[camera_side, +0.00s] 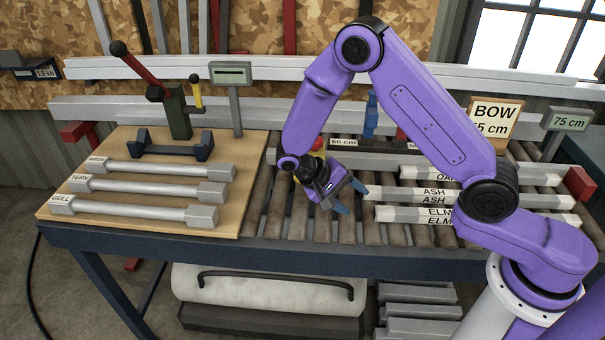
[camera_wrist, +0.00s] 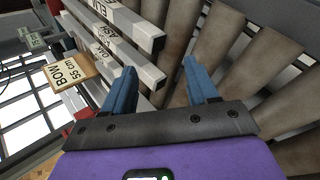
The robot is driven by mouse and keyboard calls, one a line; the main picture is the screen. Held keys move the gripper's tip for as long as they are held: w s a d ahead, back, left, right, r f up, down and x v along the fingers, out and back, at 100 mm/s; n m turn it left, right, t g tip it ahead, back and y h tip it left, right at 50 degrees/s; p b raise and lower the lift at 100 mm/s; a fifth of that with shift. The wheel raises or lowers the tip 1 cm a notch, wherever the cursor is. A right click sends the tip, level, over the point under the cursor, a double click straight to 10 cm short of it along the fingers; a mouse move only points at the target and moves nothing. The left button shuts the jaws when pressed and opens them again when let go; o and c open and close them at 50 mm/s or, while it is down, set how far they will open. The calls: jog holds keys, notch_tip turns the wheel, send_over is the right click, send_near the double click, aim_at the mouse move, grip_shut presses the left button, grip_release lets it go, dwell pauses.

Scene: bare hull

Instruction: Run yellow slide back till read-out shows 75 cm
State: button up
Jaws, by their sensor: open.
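A small yellow and red piece (camera_side: 318,147) shows behind my wrist in the side view, mostly hidden; I cannot tell whether it is the yellow slide. It is near the left end of a dark rail (camera_side: 376,146) with a 60 cm label. A grey read-out (camera_side: 567,120) on a post at the right shows 75 cm. My gripper (camera_side: 350,198) is open and empty above the rollers, just left of the pale bars' ends. In the wrist view its blue fingers (camera_wrist: 159,68) are apart with only rollers and bar ends beyond them.
Pale bars marked ASH (camera_side: 400,192) and ELM (camera_side: 395,214) lie across the rollers (camera_side: 297,215). A wooden board (camera_side: 120,226) with grey bars and a lever device (camera_side: 178,112) stand left.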

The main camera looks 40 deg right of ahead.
jog(key=a+n+t+h, duration=0.1)
jog(key=n+t+h, duration=0.1)
jog(key=n, duration=0.3)
jog(key=w+a+f+n+t+h, duration=0.1)
jog(key=a+n+t+h, duration=0.1)
jog(key=n, duration=0.2)
jog(key=w+a+n+t+h, duration=0.1)
jog(key=n+t+h, duration=0.1)
jog(key=n, duration=0.3)
jog(key=shift+a+f+n+t+h, duration=0.15)
jog(key=shift+f+n+t+h, duration=0.15)
jog(key=shift+t, duration=0.1)
jog(key=a+n+t, duration=0.3)
jog(key=n, duration=0.1)
jog(key=w+a+f+n+t+y, duration=0.1)
jog(key=a+n+t, duration=0.2)
jog(key=n, duration=0.1)
jog(key=w+a+n+t, duration=0.1)
jog(key=a+n+t, duration=0.2)
jog(key=n+t, duration=0.1)
jog(key=shift+f+n+y, duration=0.2)
jog(key=shift+n+y, duration=0.2)
jog(key=shift+n, duration=0.2)
jog(key=x, duration=1.7)
jog(key=shift+w+d, duration=0.1)
jog(key=shift+w, duration=0.05)
grip_shut()
grip_release()
jog(key=v, duration=1.7)
jog(key=shift+s, duration=0.2)
